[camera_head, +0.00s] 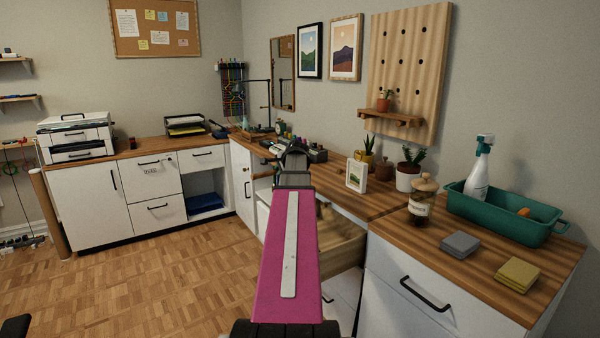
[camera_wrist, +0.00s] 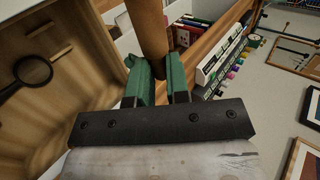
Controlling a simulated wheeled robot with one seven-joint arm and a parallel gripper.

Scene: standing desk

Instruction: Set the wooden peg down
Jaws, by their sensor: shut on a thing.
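In the wrist view, the wooden peg (camera_wrist: 148,32) is a plain brown cylinder running up out of the top of the picture. My gripper (camera_wrist: 160,78), with green fingers, is shut on its near end. I see nothing under the peg there, and cannot tell whether it touches anything. In the head view my magenta arm reaches over the open drawer toward the wooden desk top (camera_head: 385,205). The gripper's end is mostly behind my arm, and the peg is hidden.
The open wooden drawer (camera_head: 338,238) lies below my arm; a magnifying glass (camera_wrist: 32,70) lies in it. A white photo frame (camera_head: 356,175), potted plants (camera_head: 407,178) and a lidded jar (camera_head: 421,205) stand to the right. A green caddy (camera_head: 500,212) stands farther right.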

